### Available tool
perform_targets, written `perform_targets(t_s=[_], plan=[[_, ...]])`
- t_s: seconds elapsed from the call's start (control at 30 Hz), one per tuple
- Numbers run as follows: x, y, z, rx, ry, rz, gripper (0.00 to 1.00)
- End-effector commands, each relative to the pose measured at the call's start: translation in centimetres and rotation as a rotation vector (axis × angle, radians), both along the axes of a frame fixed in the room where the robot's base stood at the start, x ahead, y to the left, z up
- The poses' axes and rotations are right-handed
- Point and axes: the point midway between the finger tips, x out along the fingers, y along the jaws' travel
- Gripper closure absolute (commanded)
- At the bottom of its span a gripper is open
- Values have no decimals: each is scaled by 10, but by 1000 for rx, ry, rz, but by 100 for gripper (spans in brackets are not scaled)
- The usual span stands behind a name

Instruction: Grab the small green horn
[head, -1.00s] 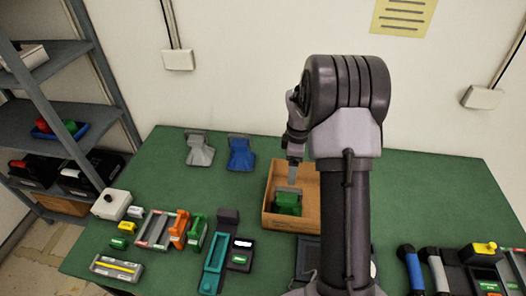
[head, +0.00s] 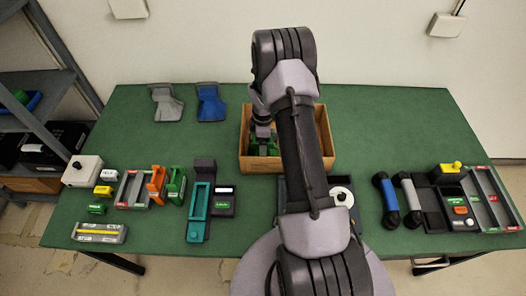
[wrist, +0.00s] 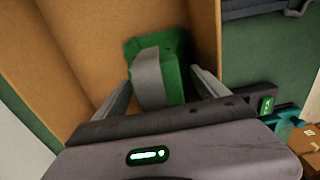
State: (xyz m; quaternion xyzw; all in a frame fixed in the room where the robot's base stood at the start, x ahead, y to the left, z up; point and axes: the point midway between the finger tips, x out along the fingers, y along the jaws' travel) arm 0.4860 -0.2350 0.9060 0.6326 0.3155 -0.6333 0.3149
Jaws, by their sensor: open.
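The small green horn (wrist: 172,78) lies inside the cardboard box, near its wall. In the wrist view a grey strap-like part (wrist: 148,78) shows on its front. My gripper (wrist: 162,82) is open, with one finger on each side of the horn; I cannot tell whether they touch it. In the head view my gripper (head: 262,132) reaches down into the box over the green horn (head: 264,149), which my arm partly hides.
The cardboard box (head: 262,165) has low walls around my gripper. A grey horn (head: 166,104) and a blue horn (head: 210,103) stand at the back left of the green table (head: 385,125). Several phones and small parts line the front.

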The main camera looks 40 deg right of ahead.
Motion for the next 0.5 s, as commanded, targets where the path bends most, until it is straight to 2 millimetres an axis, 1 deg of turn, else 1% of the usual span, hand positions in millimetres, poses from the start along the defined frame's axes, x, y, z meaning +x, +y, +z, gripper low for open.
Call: perform_targets(t_s=[0.1,0.17,0.2,0.37,0.4,0.47,0.5], plan=[[0,0,2,-1,-1,0,17],[0,0,2,-1,-1,0,29],[0,0,2,-1,-1,0,36],[0,0,2,-1,-1,0,68],[0,0,2,-1,-1,0,76],[0,0,2,-1,-1,0,87],[0,0,2,-1,-1,0,95]])
